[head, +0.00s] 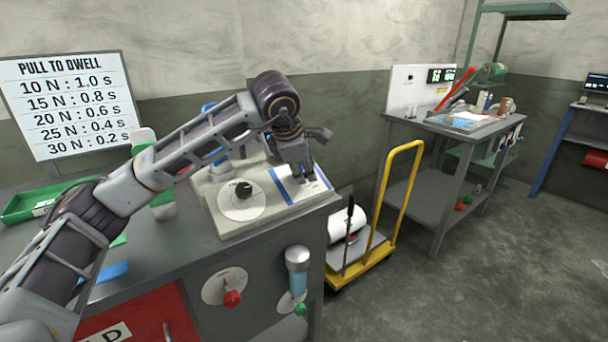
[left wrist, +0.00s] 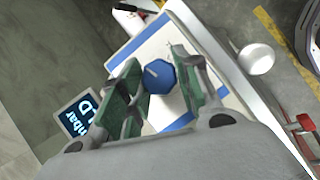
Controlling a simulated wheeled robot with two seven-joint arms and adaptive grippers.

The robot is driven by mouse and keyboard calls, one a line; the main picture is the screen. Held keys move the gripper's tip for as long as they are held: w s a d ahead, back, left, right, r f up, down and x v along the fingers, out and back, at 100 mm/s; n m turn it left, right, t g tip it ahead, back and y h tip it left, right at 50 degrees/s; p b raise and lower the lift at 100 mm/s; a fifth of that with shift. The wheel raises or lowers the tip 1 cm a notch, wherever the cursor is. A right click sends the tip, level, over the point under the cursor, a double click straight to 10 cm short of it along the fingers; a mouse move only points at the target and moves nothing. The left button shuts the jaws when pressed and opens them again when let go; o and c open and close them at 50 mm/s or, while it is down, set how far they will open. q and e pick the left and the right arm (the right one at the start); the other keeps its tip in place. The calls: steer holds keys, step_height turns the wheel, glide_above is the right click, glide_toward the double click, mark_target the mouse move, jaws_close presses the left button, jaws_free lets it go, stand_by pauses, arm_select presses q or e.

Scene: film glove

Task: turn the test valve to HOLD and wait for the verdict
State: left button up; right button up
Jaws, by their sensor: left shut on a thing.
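The test valve's knob looks like the blue many-sided knob (left wrist: 159,77) with a white pointer mark, seen in the left wrist view. It stands on a white panel with blue borders (left wrist: 150,45). My left gripper (left wrist: 160,88) is shut on this knob, with a green-padded finger on each side. In the head view my left gripper (head: 300,172) points down at the blue-edged panel (head: 315,187) on the pale bench unit (head: 268,216), and it hides the knob. The panel lettering is too small to read. My right gripper is not in view.
A black knob on a round dial (head: 240,203) sits left of the panel. A red knob (head: 232,298) and a blue-banded cylinder (head: 297,275) are on the bench front. A yellow-handled cart (head: 386,195) stands right of the bench.

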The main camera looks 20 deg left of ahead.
arm_select(q)
steer(key=shift+n+b, duration=0.35)
steer(key=shift+n, duration=0.15)
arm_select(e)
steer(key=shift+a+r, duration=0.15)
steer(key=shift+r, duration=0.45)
arm_select(q)
steer(key=o, duration=1)
steer(key=d+v, duration=0.1)
steer(key=v, duration=1.1)
steer(key=shift+s+a, duration=0.15)
steer(key=shift+a, duration=0.15)
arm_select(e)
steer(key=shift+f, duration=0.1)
